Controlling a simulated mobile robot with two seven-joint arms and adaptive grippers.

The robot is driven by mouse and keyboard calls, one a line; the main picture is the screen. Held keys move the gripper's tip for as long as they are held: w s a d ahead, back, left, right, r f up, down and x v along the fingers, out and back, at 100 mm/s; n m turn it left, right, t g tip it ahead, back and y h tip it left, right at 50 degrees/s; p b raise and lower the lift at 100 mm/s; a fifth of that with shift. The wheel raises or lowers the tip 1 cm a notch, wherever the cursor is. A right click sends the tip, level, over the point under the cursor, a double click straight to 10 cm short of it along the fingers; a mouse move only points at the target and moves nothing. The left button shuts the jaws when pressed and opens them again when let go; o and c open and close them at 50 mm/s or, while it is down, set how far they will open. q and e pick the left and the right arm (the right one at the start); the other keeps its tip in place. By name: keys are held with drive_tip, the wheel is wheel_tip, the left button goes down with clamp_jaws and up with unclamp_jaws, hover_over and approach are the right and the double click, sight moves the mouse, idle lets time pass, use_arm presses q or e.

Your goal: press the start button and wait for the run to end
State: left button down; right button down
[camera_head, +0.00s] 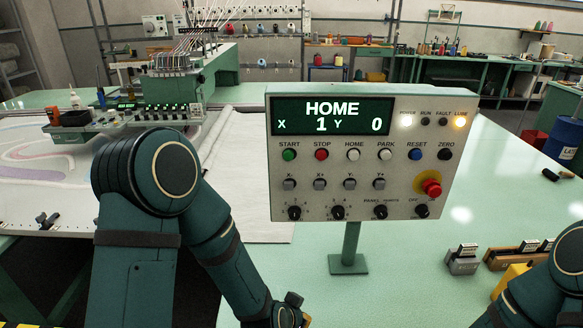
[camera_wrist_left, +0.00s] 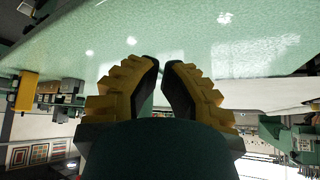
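The control pendant (camera_head: 360,150) stands upright on a post on the green table. Its green START button (camera_head: 288,155) is at the left of the button row, beside the red STOP button (camera_head: 322,155). The display (camera_head: 333,116) reads HOME, X 1, Y 0. The POWER lamp (camera_head: 407,121) glows white and the LUBE lamp (camera_head: 459,122) amber; RUN and FAULT look dark. My left gripper (camera_head: 292,311) is low, below and apart from the pendant, mostly cut off. In the left wrist view its fingertips (camera_wrist_left: 161,66) nearly meet, with nothing between them. My right gripper is not clearly visible.
The tufting gantry head (camera_head: 175,90) stands over white cloth (camera_head: 250,170) at left. A red emergency knob (camera_head: 432,187) is at the pendant's lower right. Small blocks (camera_head: 462,262) lie on the table at right.

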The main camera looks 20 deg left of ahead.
use_arm(q)
drive_tip(key=w+r+m+t+y+b, duration=0.1)
drive_tip(key=w+r+m+t, duration=0.2)
drive_tip(key=r, duration=0.5)
drive_tip(key=w+r+m+t+y, duration=0.1)
drive_tip(key=w+r+m+t, duration=0.2)
drive_tip(key=r, duration=0.4)
drive_tip(key=s+a+r+m+t+y+b, duration=0.1)
drive_tip(key=s+a+r+m+t+y, duration=0.1)
drive_tip(key=r, duration=1.4)
drive_tip(key=s+m+t+y, duration=0.1)
drive_tip(key=m+t+y, duration=0.1)
drive_tip(key=m, duration=0.1)
drive_tip(key=shift+s+r+t+y+b, duration=0.15)
drive_tip(key=shift+r+t+y+b, duration=0.15)
drive_tip(key=shift+r+t+b, duration=0.1)
drive_tip(key=p, duration=1)
approach(292, 158)
drive_tip(key=x, duration=0.6)
drive_tip(key=shift+w+a+f, duration=0.15)
drive_tip(key=shift+w+f, duration=0.15)
drive_tip(key=shift+w, duration=0.1)
drive_tip(key=shift+w+a, duration=0.15)
drive_tip(key=shift+w, duration=0.55)
